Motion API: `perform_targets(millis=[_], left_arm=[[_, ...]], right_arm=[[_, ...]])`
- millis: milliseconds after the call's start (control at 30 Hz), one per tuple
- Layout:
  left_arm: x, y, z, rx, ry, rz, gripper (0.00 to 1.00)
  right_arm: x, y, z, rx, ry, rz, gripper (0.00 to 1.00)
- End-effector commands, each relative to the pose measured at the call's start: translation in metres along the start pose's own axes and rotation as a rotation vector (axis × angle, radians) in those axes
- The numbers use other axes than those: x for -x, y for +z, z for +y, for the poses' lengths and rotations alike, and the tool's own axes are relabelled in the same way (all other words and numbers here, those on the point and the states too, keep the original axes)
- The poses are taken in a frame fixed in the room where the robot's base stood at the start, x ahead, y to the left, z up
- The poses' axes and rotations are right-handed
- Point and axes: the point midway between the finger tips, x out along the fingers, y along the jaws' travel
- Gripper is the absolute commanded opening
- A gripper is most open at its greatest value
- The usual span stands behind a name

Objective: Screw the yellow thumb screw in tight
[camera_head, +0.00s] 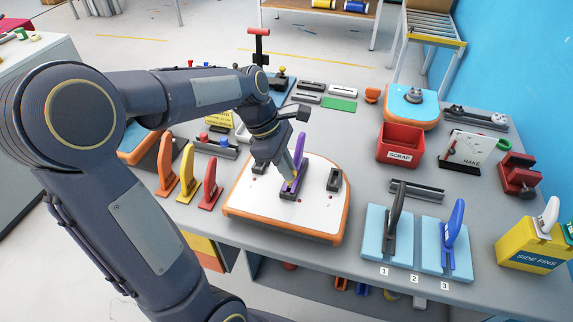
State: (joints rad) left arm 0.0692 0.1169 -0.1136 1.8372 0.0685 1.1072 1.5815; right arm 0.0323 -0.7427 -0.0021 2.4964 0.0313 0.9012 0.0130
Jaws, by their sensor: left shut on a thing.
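A white board with an orange rim (250,205) lies on the grey table. A purple fin (299,148) stands upright in a dark fin box (290,193) at the board's middle. The small yellow thumb screw (293,183) shows at the near base of the fin, partly hidden by my fingers. My left gripper (289,178) points down beside the fin and is shut on the screw. How deep the screw sits cannot be told. My right gripper is not in view.
Another dark box (334,180) rises on the board's right. Orange, yellow and red fins (187,172) stand to the left. A red scrap bin (400,145), numbered blue pads (376,220) with fins and a yellow side-fins box (535,245) are to the right.

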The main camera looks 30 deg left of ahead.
Motion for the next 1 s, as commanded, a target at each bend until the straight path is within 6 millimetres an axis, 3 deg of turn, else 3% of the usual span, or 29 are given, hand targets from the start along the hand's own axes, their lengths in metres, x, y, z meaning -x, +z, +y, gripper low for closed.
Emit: perform_targets(millis=[1000], left_arm=[[-0.0043,-0.0017,0.0,0.0,-0.001,0.0,0.0]], right_arm=[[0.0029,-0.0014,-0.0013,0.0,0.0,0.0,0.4]])
